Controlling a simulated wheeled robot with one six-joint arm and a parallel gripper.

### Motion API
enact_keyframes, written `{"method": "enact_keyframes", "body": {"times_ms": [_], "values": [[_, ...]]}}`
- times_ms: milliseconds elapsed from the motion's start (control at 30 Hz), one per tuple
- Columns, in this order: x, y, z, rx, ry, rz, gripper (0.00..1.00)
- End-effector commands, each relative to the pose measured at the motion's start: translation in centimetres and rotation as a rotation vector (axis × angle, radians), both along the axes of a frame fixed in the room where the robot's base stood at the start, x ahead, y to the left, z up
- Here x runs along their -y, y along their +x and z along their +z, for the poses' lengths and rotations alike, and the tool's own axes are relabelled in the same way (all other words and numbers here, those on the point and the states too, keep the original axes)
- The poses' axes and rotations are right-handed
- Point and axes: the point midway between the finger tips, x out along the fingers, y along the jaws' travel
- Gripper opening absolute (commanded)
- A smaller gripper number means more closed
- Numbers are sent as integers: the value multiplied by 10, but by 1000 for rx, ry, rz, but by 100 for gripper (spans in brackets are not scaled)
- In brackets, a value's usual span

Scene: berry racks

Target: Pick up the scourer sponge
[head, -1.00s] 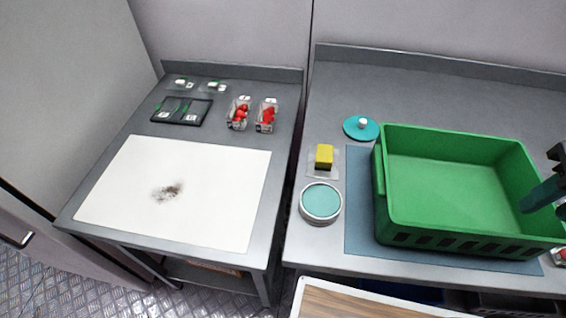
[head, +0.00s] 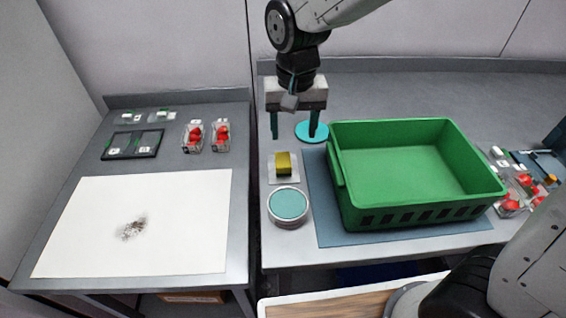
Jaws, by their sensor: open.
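The scourer sponge (head: 284,164) is a small yellow block with a dark side. It sits on a small clear tray (head: 284,181) on the right-hand counter, left of the green crate. My gripper (head: 294,132) points down behind the sponge, with its two dark fingers spread apart and nothing between them. It is apart from the sponge. One finger overlaps the teal disc in the picture.
A round teal-topped tub (head: 288,205) stands just in front of the sponge. A teal disc (head: 311,131) lies behind it. The green crate (head: 420,202) on a blue mat (head: 327,238) is to the right. Berry punnets (head: 220,137) stand on the left counter.

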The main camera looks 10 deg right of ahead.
Motion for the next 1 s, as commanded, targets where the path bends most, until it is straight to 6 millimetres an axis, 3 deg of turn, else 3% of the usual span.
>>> {"method": "enact_keyframes", "body": {"times_ms": [167,700,1000], "values": [[-19,7,-18,-8,-4,-1,60],[-22,0,-86,-9,-5,-3,60],[-22,1,-93,-7,-3,-2,60]]}}
